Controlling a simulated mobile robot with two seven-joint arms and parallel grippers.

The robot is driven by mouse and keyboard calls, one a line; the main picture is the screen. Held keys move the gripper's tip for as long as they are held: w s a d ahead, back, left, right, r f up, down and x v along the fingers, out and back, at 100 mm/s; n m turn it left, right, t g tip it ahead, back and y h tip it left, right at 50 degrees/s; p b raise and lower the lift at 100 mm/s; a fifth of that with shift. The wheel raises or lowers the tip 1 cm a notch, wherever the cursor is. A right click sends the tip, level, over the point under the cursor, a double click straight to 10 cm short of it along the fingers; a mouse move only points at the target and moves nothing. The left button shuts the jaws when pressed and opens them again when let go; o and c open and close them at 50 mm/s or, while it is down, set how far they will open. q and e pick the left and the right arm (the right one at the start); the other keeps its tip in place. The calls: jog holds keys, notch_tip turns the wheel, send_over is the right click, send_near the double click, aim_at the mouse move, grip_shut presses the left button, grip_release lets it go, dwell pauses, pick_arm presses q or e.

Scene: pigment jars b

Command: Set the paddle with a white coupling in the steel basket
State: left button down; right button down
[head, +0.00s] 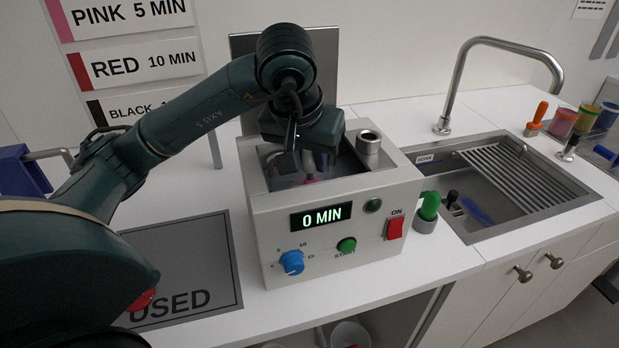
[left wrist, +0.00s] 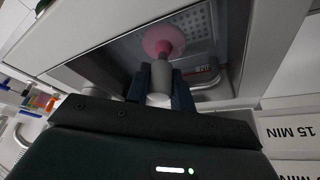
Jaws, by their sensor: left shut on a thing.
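My left gripper (head: 308,160) is over the open tank of the white machine (head: 262,225). In the left wrist view the gripper (left wrist: 160,92) is shut on a paddle (left wrist: 162,68) with a whitish-grey coupling and a pink round head (left wrist: 163,41). The pink end also shows dimly below the gripper in the head view (head: 311,180). The head points down into the tank, where a perforated steel surface (left wrist: 195,25), apparently the basket, shows behind it. I cannot tell whether they touch. My right gripper is out of view.
The machine's display reads 0 MIN. Beyond is a sink (head: 480,238) with a drying rack (head: 525,178) and dark-handled tools inside. Jars (head: 585,118) stand far right. A grey USED mat (head: 190,262) lies left, partly behind my arm.

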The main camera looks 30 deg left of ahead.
aim_at(308, 172)
pick_arm(q)
notch_tip(308, 172, down, 4)
jog(key=shift+f, duration=0.1)
jog(key=shift+f, duration=0.1)
jog(key=c, duration=1.2)
grip_release()
